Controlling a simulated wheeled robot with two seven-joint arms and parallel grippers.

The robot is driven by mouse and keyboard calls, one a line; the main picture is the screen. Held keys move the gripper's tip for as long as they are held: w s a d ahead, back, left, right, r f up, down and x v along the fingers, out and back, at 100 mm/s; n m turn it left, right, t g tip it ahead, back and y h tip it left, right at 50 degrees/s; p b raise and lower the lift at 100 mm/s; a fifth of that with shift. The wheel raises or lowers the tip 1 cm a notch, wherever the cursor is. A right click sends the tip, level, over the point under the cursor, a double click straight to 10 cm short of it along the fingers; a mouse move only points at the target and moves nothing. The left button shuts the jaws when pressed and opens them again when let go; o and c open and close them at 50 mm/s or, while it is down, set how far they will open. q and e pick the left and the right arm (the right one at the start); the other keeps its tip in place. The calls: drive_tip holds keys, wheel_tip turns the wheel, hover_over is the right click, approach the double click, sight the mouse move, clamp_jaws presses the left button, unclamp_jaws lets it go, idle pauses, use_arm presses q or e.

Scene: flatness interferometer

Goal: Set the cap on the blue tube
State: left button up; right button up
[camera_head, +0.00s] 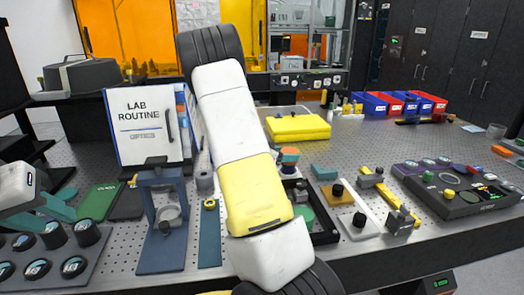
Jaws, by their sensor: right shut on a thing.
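I cannot make out the blue tube or its cap in the head view. One of my arms crosses the middle of the picture in white and yellow links with black joints, hiding part of the bench behind it. I cannot see a gripper at either end of that arm. A blue-grey stand (160,250) with a round lens-like part stands left of the arm. Several dark round pieces with pale tops sit in a grey tray (100,262) at the front left.
A white lab binder (142,125) stands upright behind the stand. A yellow case (298,127), blue bins (369,103) and red bins (392,102) are at the back.

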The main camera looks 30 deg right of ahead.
drive_tip(key=shift+f, duration=0.15)
drive_tip(key=o, duration=1.4)
drive_tip(key=v, duration=0.7)
drive_tip(key=shift+a, duration=0.35)
drive_tip(key=shift+s, duration=0.1)
